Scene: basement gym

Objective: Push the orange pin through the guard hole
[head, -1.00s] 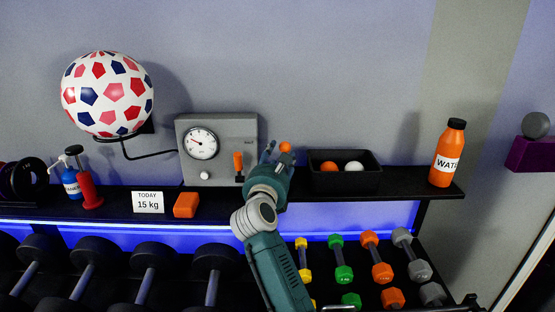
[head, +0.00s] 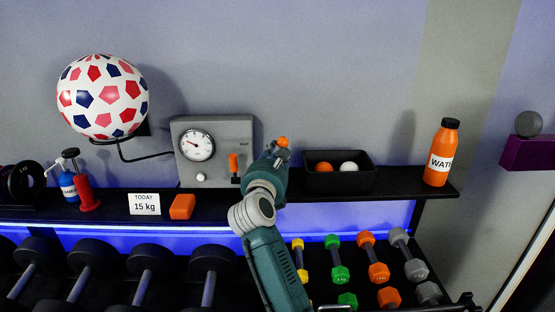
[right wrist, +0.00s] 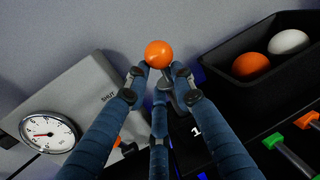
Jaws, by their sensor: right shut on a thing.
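My right gripper (head: 281,147) is in front of the wall, just right of the grey gauge box (head: 213,128). Its fingers are closed around a round orange thing (head: 283,141), which also shows at the fingertips in the right wrist view (right wrist: 159,54). This looks like the head of the orange pin; any shaft is hidden by the fingers. The gauge box carries a white dial and an orange lever (head: 234,163) in a dark slot, left of my gripper. I cannot make out the guard hole. My left gripper is not in view.
A black bin (head: 340,182) with an orange and a white ball stands on the shelf close to the right of my gripper. An orange block (head: 182,206) and a "15 kg" card (head: 144,204) are at the left. Dumbbells (head: 334,258) lie below. An orange bottle (head: 442,152) stands far right.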

